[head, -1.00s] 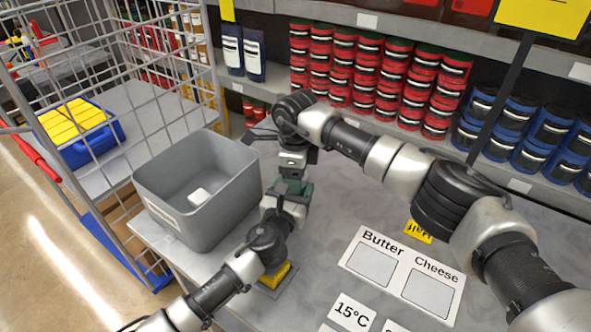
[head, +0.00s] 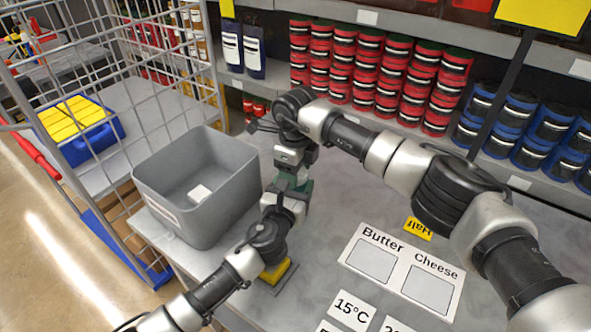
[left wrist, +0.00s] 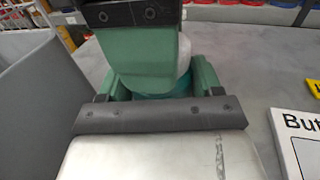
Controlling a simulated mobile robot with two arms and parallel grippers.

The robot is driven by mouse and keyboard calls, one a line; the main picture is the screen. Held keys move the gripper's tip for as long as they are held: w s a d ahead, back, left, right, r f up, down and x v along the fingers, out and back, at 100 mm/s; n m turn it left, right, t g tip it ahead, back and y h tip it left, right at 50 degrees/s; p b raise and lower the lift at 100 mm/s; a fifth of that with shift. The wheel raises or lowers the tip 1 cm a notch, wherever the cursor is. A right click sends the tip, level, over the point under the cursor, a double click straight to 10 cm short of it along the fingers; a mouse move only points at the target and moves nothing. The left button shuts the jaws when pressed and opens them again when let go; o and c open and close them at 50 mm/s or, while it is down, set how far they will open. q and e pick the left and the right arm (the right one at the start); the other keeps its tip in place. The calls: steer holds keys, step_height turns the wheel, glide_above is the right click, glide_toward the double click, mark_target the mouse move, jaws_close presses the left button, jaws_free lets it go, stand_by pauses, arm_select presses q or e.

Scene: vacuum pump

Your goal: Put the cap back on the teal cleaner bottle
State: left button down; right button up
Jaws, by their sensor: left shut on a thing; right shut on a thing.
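The teal cleaner bottle (left wrist: 150,94) shows as a narrow teal band in the left wrist view, between the green fingers of my left gripper (left wrist: 160,85). In the head view my left gripper (head: 288,193) is low over the table, shut on the bottle, which is almost wholly covered. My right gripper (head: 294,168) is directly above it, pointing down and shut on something. That is probably the cap, but it is hidden. In the left wrist view the right gripper's green finger (left wrist: 145,55) covers the bottle's top. I cannot tell whether cap and bottle touch.
A grey bin (head: 165,205) with a small white item (head: 199,193) inside stands left of the grippers. A yellow sponge-like block (head: 276,272) lies near the front edge. A Butter and Cheese board (head: 385,295) lies right. Shelves of cans (head: 400,75) stand behind; a wire cart is left.

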steer(key=o, duration=1)
steer(key=shift+r, duration=2.3)
steer(key=shift+c, duration=0.2)
steer(key=shift+r, duration=0.1)
steer(key=shift+c, duration=1)
step_height(320, 180, up, 3)
steer(key=n, duration=0.3)
steer(key=shift+r, duration=0.15)
